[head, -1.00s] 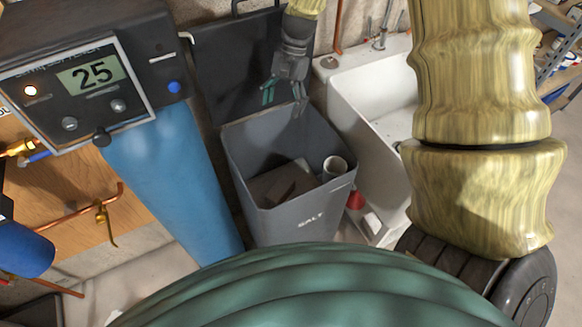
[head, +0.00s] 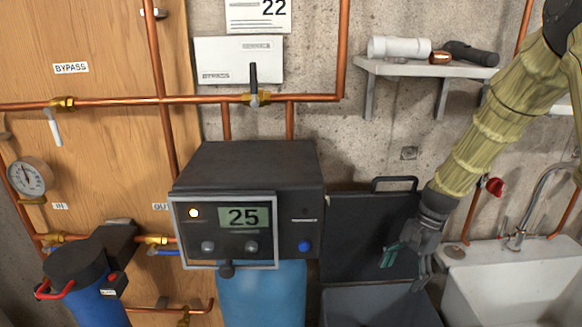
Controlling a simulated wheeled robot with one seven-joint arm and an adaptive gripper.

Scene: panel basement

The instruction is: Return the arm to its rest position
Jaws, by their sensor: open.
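My gripper (head: 403,274) hangs at the end of my arm, right of centre in the head view. Its fingers are apart and I see nothing between them. It points downward in front of the raised dark lid (head: 350,225) and above the grey salt bin (head: 375,308). Only the top of the bin shows at the lower edge; its contents are out of view. My arm comes in from the upper right.
A control head (head: 250,190) reading 25 sits on a blue tank (head: 262,295) left of the gripper. A white sink (head: 515,280) with a tap stands at right. A wall shelf (head: 420,68) holds pipe fittings. Copper pipes (head: 120,101) cross the wall.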

